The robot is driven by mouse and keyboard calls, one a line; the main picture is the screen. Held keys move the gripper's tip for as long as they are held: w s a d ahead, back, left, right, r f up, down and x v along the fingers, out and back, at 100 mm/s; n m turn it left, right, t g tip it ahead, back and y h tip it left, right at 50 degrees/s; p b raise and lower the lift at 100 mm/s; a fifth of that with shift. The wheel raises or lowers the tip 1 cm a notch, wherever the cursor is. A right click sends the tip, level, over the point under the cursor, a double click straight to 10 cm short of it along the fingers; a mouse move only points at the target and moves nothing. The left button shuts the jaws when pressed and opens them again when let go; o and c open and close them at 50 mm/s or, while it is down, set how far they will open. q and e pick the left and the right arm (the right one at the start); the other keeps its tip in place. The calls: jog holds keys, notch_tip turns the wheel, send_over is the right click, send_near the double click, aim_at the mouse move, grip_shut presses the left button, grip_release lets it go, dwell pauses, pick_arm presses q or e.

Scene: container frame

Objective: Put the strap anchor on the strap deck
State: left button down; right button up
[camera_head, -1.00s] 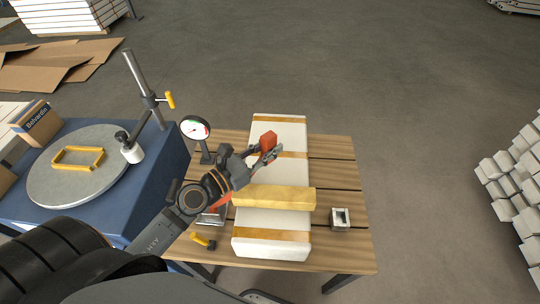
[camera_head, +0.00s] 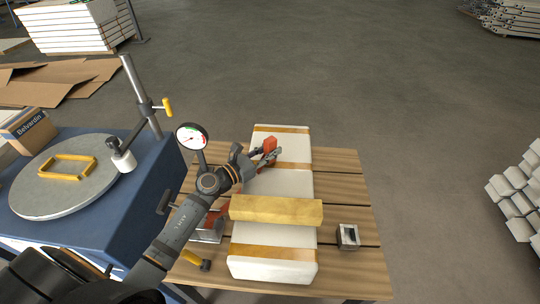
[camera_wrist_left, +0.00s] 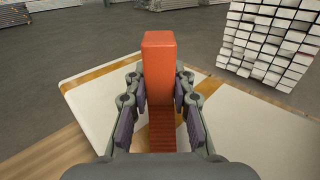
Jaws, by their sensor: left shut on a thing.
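The strap anchor appears to be the red-orange block (camera_head: 268,146), with a ribbed lower part. My left gripper (camera_head: 262,160) is shut on it, over the far part of a long white slab (camera_head: 285,184) with golden bands. I take this slab to be the strap deck. In the left wrist view the block (camera_wrist_left: 159,75) stands up between the two fingers of the left gripper (camera_wrist_left: 160,110), and the slab (camera_wrist_left: 100,97) shows below and behind it. I cannot tell whether the block touches the slab. My right gripper is not in view.
A yellow bar (camera_head: 276,209) lies across the slab. A small grey open box (camera_head: 348,237) stands right of it on the wooden table (camera_head: 345,200). A red and grey item (camera_head: 208,229) and a yellow-handled tool (camera_head: 196,259) lie left. A dial gauge (camera_head: 191,137) stands near my arm.

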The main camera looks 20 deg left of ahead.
pick_arm(q)
jog(key=shift+f, duration=0.25)
jog(key=shift+f, duration=0.25)
jog(key=c, duration=1.1)
grip_release()
jog(key=shift+c, duration=0.2)
jog(key=shift+r, duration=0.2)
